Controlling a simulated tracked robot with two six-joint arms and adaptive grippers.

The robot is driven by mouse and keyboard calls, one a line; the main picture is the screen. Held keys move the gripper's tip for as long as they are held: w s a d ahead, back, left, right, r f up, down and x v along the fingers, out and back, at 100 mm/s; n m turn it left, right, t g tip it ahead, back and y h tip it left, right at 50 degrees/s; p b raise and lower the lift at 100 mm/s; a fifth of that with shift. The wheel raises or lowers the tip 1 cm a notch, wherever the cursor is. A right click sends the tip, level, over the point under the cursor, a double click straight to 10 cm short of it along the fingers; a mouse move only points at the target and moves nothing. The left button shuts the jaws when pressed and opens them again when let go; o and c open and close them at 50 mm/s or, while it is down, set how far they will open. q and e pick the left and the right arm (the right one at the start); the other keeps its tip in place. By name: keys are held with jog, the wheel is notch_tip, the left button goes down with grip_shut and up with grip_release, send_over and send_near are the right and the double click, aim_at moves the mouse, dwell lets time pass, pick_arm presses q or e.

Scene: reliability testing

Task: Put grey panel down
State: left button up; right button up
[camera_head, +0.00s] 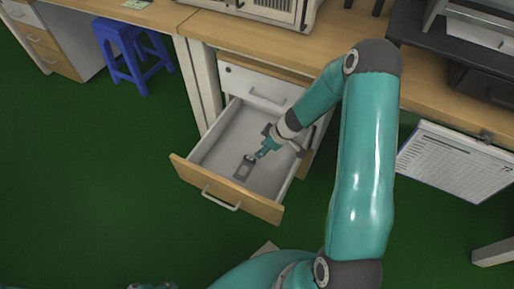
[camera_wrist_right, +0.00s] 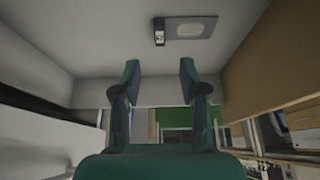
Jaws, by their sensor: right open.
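The grey panel (camera_head: 244,168) lies flat on the floor of the open drawer (camera_head: 222,146). In the right wrist view the panel (camera_wrist_right: 190,28) shows a pale rounded patch and a small dark block at its left end. My right gripper (camera_head: 262,153) reaches down into the drawer beside the panel. In the wrist view its two fingers (camera_wrist_right: 159,80) are apart with nothing between them, and the panel lies clear of them. At the bottom edge of the head view a small cut-off teal and dark part (camera_head: 152,286) may be my left gripper; its jaws cannot be made out.
The drawer's wooden front (camera_head: 228,190) stands pulled out from the white cabinet (camera_head: 262,85) under the desk (camera_head: 235,35). A blue stool (camera_head: 130,50) stands at the upper left. A calendar (camera_head: 455,165) hangs at the right desk edge. Green floor left of the drawer is clear.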

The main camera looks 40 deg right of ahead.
pick_arm(q)
jog(key=shift+r+p, duration=0.45)
jog(key=shift+r, duration=0.4)
pick_arm(e)
jog(key=shift+v, duration=1.1)
